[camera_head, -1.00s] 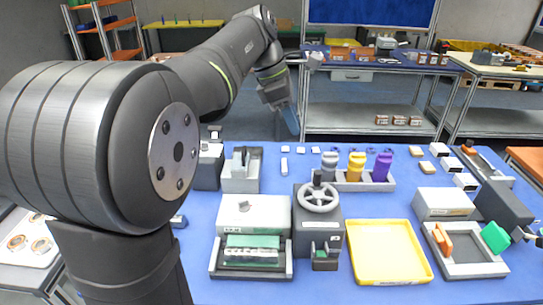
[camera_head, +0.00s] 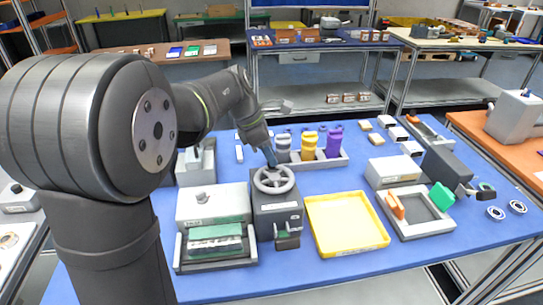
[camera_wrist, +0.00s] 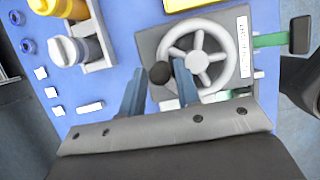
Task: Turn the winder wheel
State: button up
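The winder wheel (camera_head: 273,181) is a grey spoked handwheel on top of a dark box-shaped winder (camera_head: 276,207). It also shows in the wrist view (camera_wrist: 200,85), with a dark round knob (camera_wrist: 159,73) at its left rim. My gripper (camera_head: 271,158) points down at the wheel's far side in the head view. In the wrist view my gripper (camera_wrist: 159,82) is open, with one blue-grey finger on each side of the knob and a gap to the left finger. I cannot tell how deep the fingers reach beside the knob.
A rack (camera_head: 330,162) with grey, yellow and purple bottles stands close behind the winder. A yellow tray (camera_head: 348,224) is to its right, and a grey machine with a green panel (camera_head: 215,238) to its left. Small white pieces (camera_wrist: 51,92) lie on the blue table.

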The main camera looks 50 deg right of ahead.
jog(key=shift+x, duration=0.75)
grip_shut()
